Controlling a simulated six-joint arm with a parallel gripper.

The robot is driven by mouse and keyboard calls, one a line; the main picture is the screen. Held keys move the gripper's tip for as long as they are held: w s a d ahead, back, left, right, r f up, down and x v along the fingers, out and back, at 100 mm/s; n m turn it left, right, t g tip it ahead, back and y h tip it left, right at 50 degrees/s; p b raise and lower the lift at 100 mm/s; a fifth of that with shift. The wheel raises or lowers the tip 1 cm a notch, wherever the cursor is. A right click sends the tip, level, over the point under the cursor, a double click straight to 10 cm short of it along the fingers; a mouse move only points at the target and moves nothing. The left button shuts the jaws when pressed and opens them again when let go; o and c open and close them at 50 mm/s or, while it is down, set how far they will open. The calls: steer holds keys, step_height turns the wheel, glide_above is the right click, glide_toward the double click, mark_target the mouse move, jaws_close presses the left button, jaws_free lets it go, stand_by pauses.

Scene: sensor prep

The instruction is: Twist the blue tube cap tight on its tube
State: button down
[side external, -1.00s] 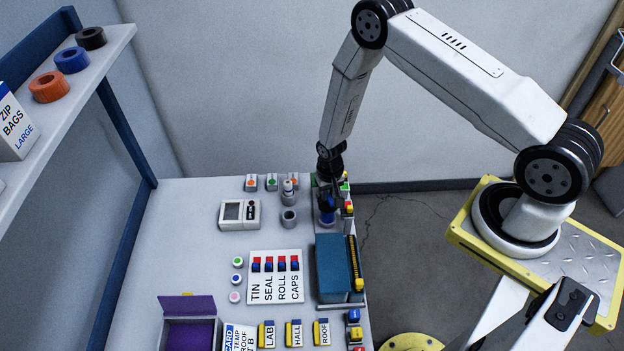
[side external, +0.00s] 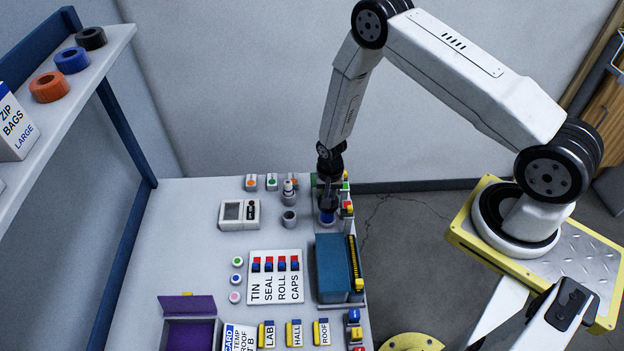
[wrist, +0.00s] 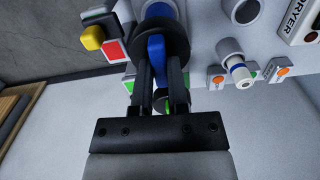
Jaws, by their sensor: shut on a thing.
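The blue tube cap (wrist: 156,58) is between the two dark fingers of my gripper (wrist: 160,62) in the wrist view. My gripper is shut on it. In the side external view my gripper (side external: 328,202) points down at the back right of the bench, and a bit of blue (side external: 327,218) shows below its fingers. A dark ring and the fingers hide much of the cap and tube, so I cannot tell how the cap sits on the tube.
A white bottle with a blue band (side external: 289,186) and a grey cup (side external: 289,217) stand just left of my gripper. A blue box (side external: 332,262) lies in front. A grey device (side external: 239,213) sits further left.

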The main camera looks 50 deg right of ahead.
steer(key=shift+c, duration=1.5)
jaws_free()
steer(key=shift+r, duration=0.15)
steer(key=shift+r, duration=3.4)
